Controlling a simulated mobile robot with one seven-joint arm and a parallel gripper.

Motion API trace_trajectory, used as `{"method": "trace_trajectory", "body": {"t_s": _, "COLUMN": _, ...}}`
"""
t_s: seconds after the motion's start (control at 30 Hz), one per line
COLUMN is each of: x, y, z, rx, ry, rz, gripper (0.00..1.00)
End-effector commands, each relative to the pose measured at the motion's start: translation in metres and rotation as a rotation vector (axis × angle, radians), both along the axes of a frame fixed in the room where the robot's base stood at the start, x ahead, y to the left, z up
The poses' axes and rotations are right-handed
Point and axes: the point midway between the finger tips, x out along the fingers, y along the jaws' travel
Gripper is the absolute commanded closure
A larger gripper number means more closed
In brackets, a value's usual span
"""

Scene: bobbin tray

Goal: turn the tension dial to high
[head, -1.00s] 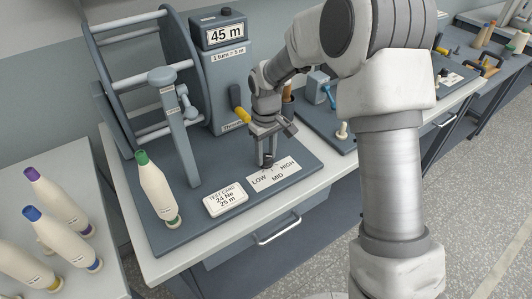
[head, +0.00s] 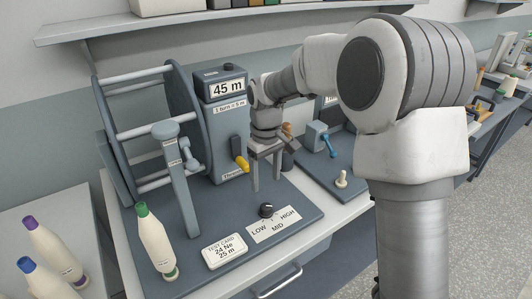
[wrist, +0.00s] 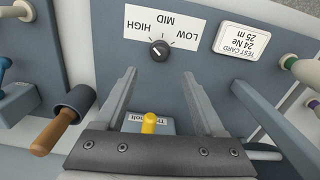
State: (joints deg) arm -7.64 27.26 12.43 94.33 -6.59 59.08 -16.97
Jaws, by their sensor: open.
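The tension dial (head: 267,210) is a small black knob on the grey board, above a white label (head: 273,226) marked LOW, MID and HIGH. In the wrist view the dial (wrist: 159,50) stands clear beyond the fingertips, with its label (wrist: 165,25) upside down. A small light mark shows on the knob, leaning to the HIGH side in the wrist view; its exact setting is hard to read. My gripper (head: 268,189) is open and empty, above the board and apart from the dial. In the wrist view its fingers (wrist: 158,72) are spread wide.
A reel (head: 140,115) and grey post (head: 180,185) stand left. A test card (head: 224,251) and green-topped bobbin (head: 155,240) are in front left.

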Motion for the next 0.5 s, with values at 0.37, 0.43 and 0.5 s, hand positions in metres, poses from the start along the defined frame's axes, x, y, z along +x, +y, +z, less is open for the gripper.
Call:
{"method": "trace_trajectory", "body": {"t_s": 0.37, "x": 0.001, "y": 0.0, "z": 0.069, "rx": 0.0, "ry": -0.002, "rz": -0.001, "gripper": 0.29}}
{"method": "trace_trajectory", "body": {"t_s": 0.43, "x": 0.0, "y": 0.0, "z": 0.073, "rx": 0.0, "ry": -0.001, "rz": -0.001, "gripper": 0.29}}
{"method": "trace_trajectory", "body": {"t_s": 0.5, "x": 0.0, "y": 0.0, "z": 0.076, "rx": 0.0, "ry": 0.0, "rz": -0.001, "gripper": 0.29}}
